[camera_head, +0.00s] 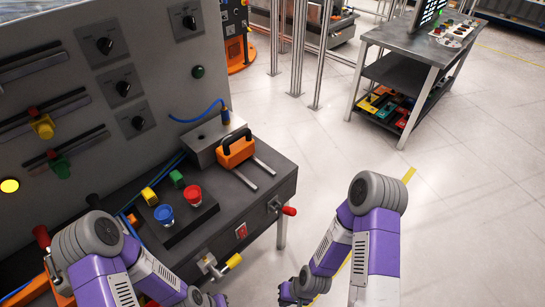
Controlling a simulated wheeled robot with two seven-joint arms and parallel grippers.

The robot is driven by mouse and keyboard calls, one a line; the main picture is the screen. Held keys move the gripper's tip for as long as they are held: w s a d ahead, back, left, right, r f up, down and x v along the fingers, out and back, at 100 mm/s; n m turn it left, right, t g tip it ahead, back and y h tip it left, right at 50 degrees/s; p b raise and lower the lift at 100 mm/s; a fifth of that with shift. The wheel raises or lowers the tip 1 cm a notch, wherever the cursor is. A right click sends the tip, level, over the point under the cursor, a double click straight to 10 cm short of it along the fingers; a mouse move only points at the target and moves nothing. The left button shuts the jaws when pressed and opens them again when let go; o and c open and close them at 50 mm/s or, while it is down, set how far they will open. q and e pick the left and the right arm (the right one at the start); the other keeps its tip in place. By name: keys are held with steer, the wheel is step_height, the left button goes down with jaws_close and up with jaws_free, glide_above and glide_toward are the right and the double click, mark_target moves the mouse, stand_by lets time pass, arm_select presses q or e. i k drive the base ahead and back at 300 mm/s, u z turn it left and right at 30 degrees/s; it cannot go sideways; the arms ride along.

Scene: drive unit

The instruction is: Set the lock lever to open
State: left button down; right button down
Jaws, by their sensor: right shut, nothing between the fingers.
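On the front of the grey drive unit bench (262,203) a lever with a yellow handle (234,260) sticks out from a metal fitting (212,266). Another lever, with a red handle (289,211), sits at the bench's right corner. I cannot tell which of the two is the lock lever, nor its set position. My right gripper (291,294) is shut and empty at the bottom edge, below and right of the yellow handle and apart from it. My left gripper (210,300) shows only partly at the bottom edge, below the metal fitting; its fingers are unclear.
The bench top holds a blue button (163,214), a red button (193,194) and an orange block with a black handle (236,150). A panel with knobs and sliders (100,90) rises behind. A red switch (241,231) is on the front. Floor (460,210) right is clear.

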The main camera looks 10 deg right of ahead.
mark_target(290, 210)
steer(key=k, duration=0.5)
steer(key=z, duration=2)
steer(key=i, duration=0.95)
steer(key=u, duration=3)
steer(key=i, duration=0.5)
